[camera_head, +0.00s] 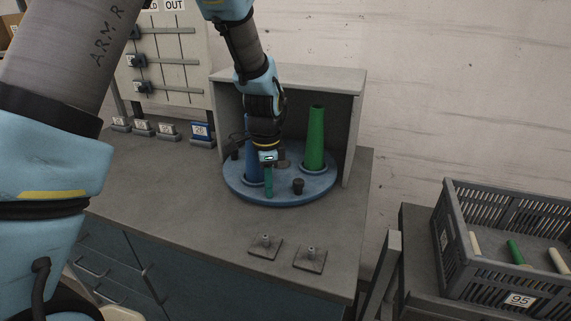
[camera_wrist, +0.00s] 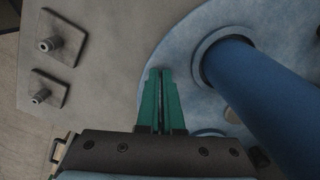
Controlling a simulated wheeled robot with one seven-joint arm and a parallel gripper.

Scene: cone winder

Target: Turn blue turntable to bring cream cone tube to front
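The blue turntable (camera_head: 270,198) sits on the bench inside an open-fronted grey housing. A blue cone tube (camera_head: 250,130) stands on its left and a green cone tube (camera_head: 315,140) on its right. I see no cream cone tube on it; my arm hides part of the back. A dark knob (camera_head: 298,186) stands near the front rim. My gripper (camera_head: 268,194) points down over the front of the turntable, between the blue tube and the knob. In the wrist view its green fingers (camera_wrist: 161,72) are together with nothing visible between them, beside the blue tube (camera_wrist: 262,95).
Two small square plates with pegs (camera_head: 265,246) (camera_head: 310,259) lie on the bench in front. The grey housing (camera_head: 352,130) walls the turntable's sides and back. A grey crate (camera_head: 480,275) at right holds cream and green tubes.

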